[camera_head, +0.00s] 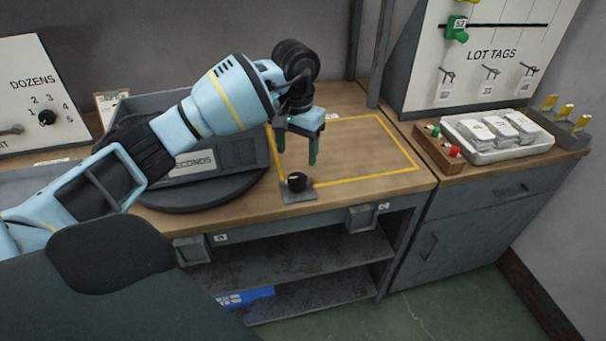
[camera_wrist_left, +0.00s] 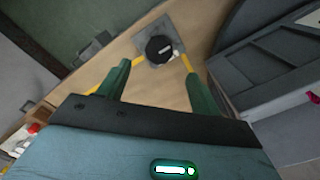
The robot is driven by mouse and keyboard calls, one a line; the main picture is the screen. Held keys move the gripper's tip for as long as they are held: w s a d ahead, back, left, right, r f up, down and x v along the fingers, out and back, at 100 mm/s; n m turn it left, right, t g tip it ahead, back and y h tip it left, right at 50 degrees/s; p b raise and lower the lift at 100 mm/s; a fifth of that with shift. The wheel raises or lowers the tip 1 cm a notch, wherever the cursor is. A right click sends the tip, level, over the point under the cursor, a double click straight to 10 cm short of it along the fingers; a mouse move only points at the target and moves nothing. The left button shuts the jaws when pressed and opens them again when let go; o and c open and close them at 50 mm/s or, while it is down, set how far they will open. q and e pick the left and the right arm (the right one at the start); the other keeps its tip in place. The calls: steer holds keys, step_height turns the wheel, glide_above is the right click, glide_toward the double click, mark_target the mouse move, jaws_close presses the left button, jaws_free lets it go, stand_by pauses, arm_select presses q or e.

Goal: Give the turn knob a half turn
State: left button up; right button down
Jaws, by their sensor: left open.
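The turn knob (camera_head: 297,181) is a round black knob on a small grey plate at the front edge of the wooden bench. My left gripper (camera_head: 297,158) is open and empty, pointing down, with its green fingers above and just behind the knob. In the left wrist view the knob (camera_wrist_left: 159,48) shows beyond the fingertips, with a light mark on its rim. The left gripper (camera_wrist_left: 160,78) has one finger on each side of the line to it and does not touch it. My right gripper is in neither view.
A grey bin marked SECONDS (camera_head: 215,160) stands on a dark round turntable (camera_head: 205,198) left of the knob. A yellow outline (camera_head: 400,145) marks clear bench top at right. The side cabinet (camera_head: 490,190) carries a white tray (camera_head: 480,152) and a button box (camera_head: 437,150).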

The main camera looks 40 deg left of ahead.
mark_target(298, 177)
arm_select(q)
steer(key=shift+f, duration=3.9)
steer(key=shift+c, duration=0.3)
steer(key=c, duration=0.9)
